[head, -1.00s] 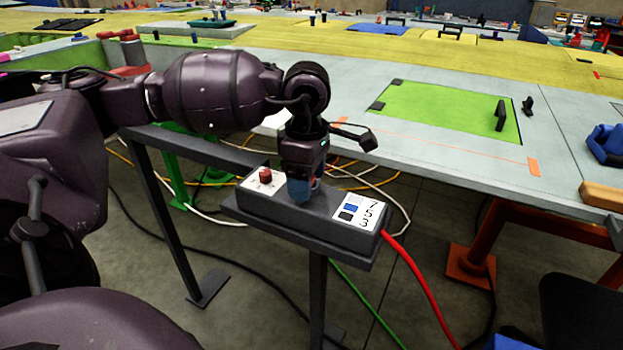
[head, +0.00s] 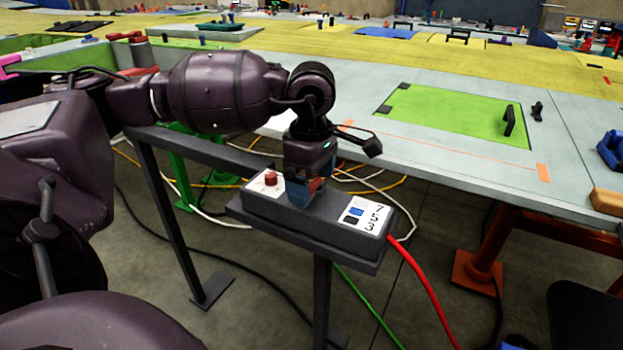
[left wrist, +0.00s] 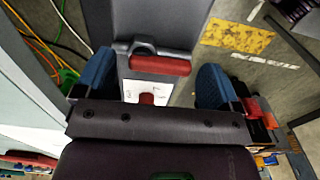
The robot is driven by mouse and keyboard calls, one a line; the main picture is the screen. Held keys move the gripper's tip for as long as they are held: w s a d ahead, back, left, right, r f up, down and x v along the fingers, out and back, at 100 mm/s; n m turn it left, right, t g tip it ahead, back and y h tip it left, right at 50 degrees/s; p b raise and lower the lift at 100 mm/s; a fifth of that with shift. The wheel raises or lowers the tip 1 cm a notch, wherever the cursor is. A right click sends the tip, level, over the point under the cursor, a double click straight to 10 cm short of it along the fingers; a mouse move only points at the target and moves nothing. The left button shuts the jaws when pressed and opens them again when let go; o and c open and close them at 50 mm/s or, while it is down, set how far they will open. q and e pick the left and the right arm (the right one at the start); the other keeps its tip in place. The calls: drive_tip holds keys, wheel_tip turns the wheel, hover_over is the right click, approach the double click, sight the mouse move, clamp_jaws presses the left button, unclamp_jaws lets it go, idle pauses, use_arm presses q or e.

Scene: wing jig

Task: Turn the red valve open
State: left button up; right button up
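The red valve handle (left wrist: 160,65) sits on a grey bracket on the box top and lies crosswise in the left wrist view. In the head view a bit of red (head: 316,184) shows among the blue fingers; the rest is hidden. My left gripper (head: 303,196) points down over the middle of the grey box (head: 345,238). In the left wrist view its blue fingers (left wrist: 155,72) are wide apart, one on each side of the handle, with visible gaps. I cannot tell how far above the box the fingertips are. My right gripper is not in view.
A red knob (head: 270,178) on a white plate stands left of the gripper on the box. A white label (head: 361,214) with numbers and a red hose (head: 420,275) are at its right end. The large wing panel (head: 430,170) lies behind. Cables cross the floor.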

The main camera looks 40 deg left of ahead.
sight(312, 185)
use_arm(q)
drive_tip(key=shift+r, duration=0.4)
wheel_tip(312, 185, up, 10)
drive_tip(key=p, duration=0.1)
idle(0.7)
drive_tip(key=shift+f, duration=0.1)
